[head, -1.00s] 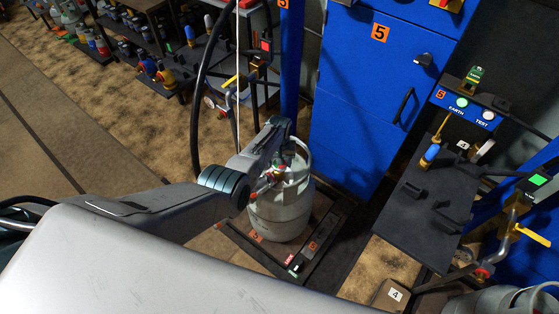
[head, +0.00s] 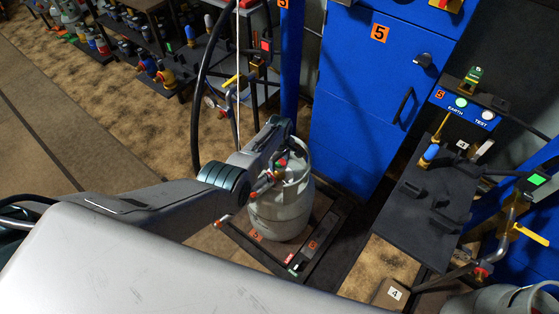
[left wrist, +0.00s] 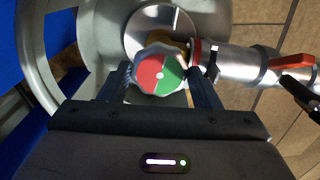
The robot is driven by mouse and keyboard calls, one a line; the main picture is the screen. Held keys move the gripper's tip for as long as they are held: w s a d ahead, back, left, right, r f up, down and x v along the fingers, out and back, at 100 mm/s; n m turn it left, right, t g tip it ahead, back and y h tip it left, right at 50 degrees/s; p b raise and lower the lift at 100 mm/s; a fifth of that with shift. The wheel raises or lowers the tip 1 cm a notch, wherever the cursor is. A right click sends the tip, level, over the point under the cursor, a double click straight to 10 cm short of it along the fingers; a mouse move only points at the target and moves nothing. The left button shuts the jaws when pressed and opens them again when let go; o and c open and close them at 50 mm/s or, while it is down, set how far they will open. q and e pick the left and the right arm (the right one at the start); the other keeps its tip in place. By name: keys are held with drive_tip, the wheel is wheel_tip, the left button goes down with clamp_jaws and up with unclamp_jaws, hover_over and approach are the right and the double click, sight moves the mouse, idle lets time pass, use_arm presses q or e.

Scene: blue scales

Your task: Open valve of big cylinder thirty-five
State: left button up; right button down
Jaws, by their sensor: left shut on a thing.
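A large grey gas cylinder (head: 282,212) stands upright on a dark scale platform (head: 325,237) in the middle of the head view. Its valve knob (left wrist: 152,80), with red, green and white sectors, sits inside the cylinder's collar (left wrist: 40,60) in the left wrist view. My left gripper (left wrist: 160,88) is shut on this knob, with one finger on each side. In the head view my left gripper (head: 280,165) is at the cylinder's top, and my arm partly hides it. A metal connector (left wrist: 240,65) with a red lever runs right from the valve. My right gripper is not in view.
A blue cabinet (head: 365,105) marked 5 stands behind the cylinder. A black hose (head: 197,110) hangs at its left. A dark table (head: 425,205) and another grey cylinder (head: 500,300) are at the right. Shelves with bottles stand at upper left.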

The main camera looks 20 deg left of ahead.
sight(279, 163)
use_arm(q)
drive_tip(key=shift+n, duration=0.5)
drive_tip(key=o, duration=1)
drive_tip(key=shift+r, duration=0.35)
wheel_tip(279, 163, up, 10)
drive_tip(key=p, duration=0.2)
drive_tip(key=shift+p, duration=0.35)
